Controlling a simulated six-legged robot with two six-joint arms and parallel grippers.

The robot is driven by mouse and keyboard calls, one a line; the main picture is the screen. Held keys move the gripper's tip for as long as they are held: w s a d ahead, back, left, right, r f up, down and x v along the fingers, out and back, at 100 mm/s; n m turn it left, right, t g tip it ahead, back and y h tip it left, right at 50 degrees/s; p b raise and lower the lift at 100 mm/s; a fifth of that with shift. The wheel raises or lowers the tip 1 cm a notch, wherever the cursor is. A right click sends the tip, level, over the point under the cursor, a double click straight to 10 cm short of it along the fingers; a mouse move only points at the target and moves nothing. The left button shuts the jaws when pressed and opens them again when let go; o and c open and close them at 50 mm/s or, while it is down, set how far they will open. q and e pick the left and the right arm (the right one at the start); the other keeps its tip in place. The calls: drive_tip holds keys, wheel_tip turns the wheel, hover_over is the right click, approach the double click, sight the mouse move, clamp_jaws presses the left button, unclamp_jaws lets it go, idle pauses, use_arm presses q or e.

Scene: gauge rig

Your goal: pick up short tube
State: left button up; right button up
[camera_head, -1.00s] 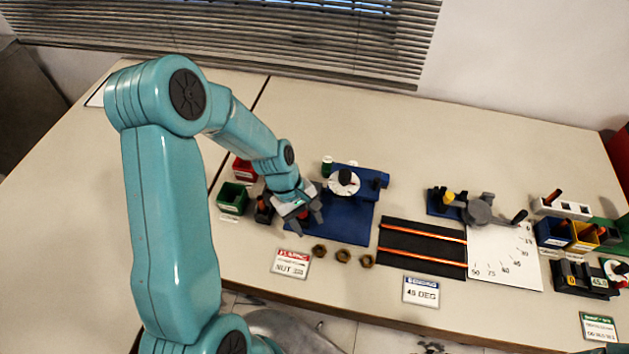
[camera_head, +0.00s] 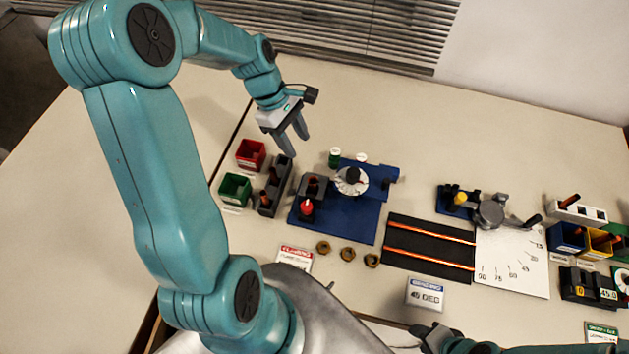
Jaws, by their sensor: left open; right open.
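Two copper-coloured tubes, an upper one (camera_head: 430,232) and a lower one (camera_head: 428,259), lie across a black mat (camera_head: 408,244). They look about equally long. Shorter orange-brown pieces show in a dark grey rack (camera_head: 268,200) at the left; I cannot tell which piece is the short tube. My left gripper (camera_head: 292,146) is open and empty, above the table behind that rack, fingers pointing down. My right gripper (camera_head: 432,336) is at the bottom edge, in front of the mat and apart from it; its fingers are hard to make out.
Red (camera_head: 251,154) and green (camera_head: 235,188) bins stand left of the rack. A blue fixture (camera_head: 352,222) with a white dial (camera_head: 350,181) is right of it. Several brass nuts (camera_head: 347,254) lie in front. An angle gauge and blue (camera_head: 566,238) and yellow bins stand right. The back table is clear.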

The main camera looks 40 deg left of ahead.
use_arm(q)
hover_over(313, 180)
drive_tip(key=a, duration=0.2)
drive_tip(key=f, duration=0.8)
drive_tip(key=shift+s+d+p, duration=0.2)
drive_tip(key=shift+d+p, duration=0.05)
drive_tip(key=shift+p, duration=0.15)
drive_tip(key=shift+w+f, duration=0.15)
drive_tip(key=shift+f, duration=0.15)
drive_tip(key=x, duration=0.2)
drive_tip(key=p+x, duration=0.1)
drive_tip(key=x, duration=0.1)
drive_tip(key=shift+s+f, duration=0.2)
drive_tip(key=shift+s, duration=0.1)
drive_tip(key=shift+w+f+p, duration=0.2)
drive_tip(key=shift+f+p, duration=0.1)
drive_tip(key=shift+f, duration=0.2)
drive_tip(key=shift+s+r, duration=0.1)
drive_tip(key=shift+c, duration=0.3)
drive_tip(key=c, duration=0.5)
clamp_jaws()
